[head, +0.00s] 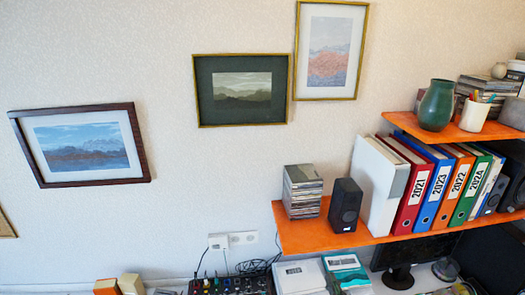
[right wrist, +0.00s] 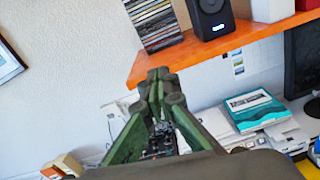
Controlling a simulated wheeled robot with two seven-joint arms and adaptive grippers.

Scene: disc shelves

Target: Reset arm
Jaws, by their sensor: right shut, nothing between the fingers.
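My right gripper (right wrist: 160,84) shows in the right wrist view, with dark green fingers brought together at the tips and nothing between them. Neither gripper shows in the head view. The same lower shelf (head: 300,238) is in the head view, at the right, with a stack of discs (head: 303,192) at its left end.
A black speaker (head: 345,205) and several binders (head: 410,190) stand on the lower shelf. An upper orange shelf (head: 400,122) holds a green vase (head: 437,105). Below are a mixer (head: 232,284) and a teal box (head: 345,268).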

